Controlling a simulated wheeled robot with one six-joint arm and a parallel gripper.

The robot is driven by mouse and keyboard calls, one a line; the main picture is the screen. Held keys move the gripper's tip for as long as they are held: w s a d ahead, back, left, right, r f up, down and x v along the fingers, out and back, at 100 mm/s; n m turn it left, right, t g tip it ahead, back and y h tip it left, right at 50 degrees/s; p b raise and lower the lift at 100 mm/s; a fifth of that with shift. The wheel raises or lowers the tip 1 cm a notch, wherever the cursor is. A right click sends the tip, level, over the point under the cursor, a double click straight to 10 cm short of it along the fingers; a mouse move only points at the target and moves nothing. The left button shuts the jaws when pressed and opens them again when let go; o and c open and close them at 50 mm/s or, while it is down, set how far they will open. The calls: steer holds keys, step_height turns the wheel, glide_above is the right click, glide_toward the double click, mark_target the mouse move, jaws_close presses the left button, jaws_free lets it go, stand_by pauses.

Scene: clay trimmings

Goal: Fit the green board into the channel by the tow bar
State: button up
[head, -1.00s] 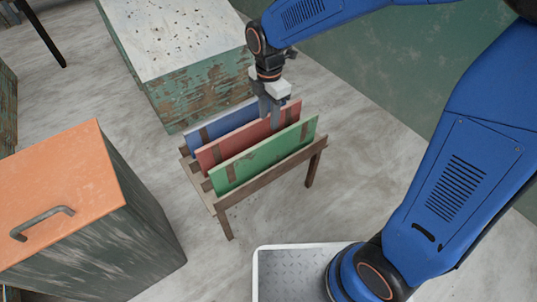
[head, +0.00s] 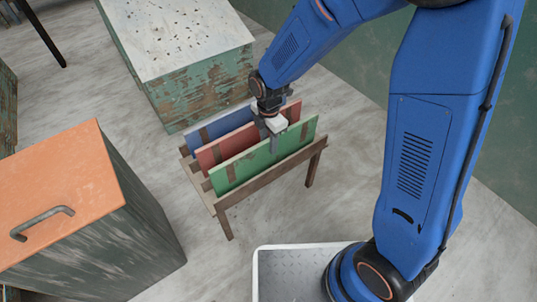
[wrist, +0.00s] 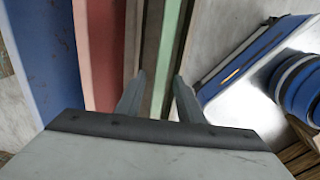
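The green board (head: 242,163) stands on edge, tilted, in the front slot of a wooden rack (head: 226,202). It shows as a pale green strip in the wrist view (wrist: 173,35). My gripper (head: 270,138) is over its top edge. In the wrist view my gripper (wrist: 159,76) is open, with the green strip between its two fingertips; I cannot tell whether either finger touches it. The board's lower edge is hidden by the rack's front rail. I cannot make out a channel or a tow bar for certain.
A red board (head: 222,150) and a blue board (head: 230,120) stand behind the green one in the rack. An orange-topped box (head: 70,180) with a grey bent bar (head: 42,222) is at left. A worn white-topped block (head: 175,35) stands behind. Floor right of the rack is clear.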

mark_target(268, 147)
steer(key=shift+w+f, duration=0.1)
steer(key=shift+f, duration=1.55)
jaws_close()
steer(key=shift+r, duration=0.15)
